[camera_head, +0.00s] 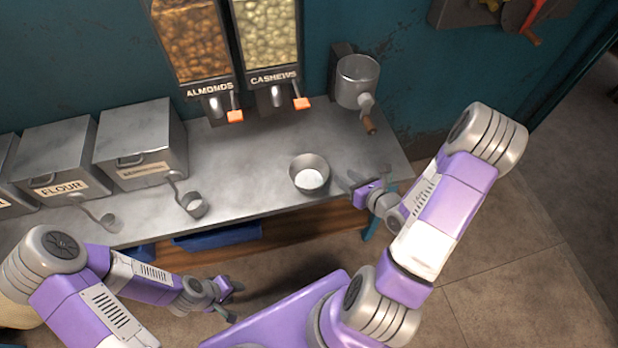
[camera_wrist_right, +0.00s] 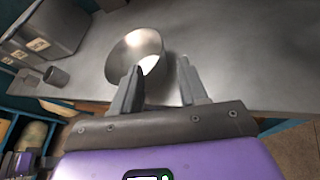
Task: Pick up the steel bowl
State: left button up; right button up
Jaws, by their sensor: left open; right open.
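My right gripper (camera_head: 352,182) is just to the right of the bowl, open and empty. In the right wrist view the bowl (camera_wrist_right: 134,57) lies ahead, with the left finger overlapping its near rim in the picture and the right finger beyond its right side. I cannot tell whether the left finger touches it. My left gripper (camera_head: 229,299) is open and empty, low in front of the counter.
Almond (camera_head: 190,45) and cashew (camera_head: 266,40) dispensers are on the wall behind. A cranked metal container (camera_head: 357,80) is at back right. The counter around the bowl is clear.

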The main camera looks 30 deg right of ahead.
aim_at(320, 160)
jog(key=b+x, duration=0.2)
jog(key=x, duration=0.2)
jog(key=shift+a+f, duration=0.1)
jog(key=shift+a, duration=0.05)
jog(key=shift+b+x, duration=1.05)
jog(key=shift+x, duration=2.55)
grip_shut()
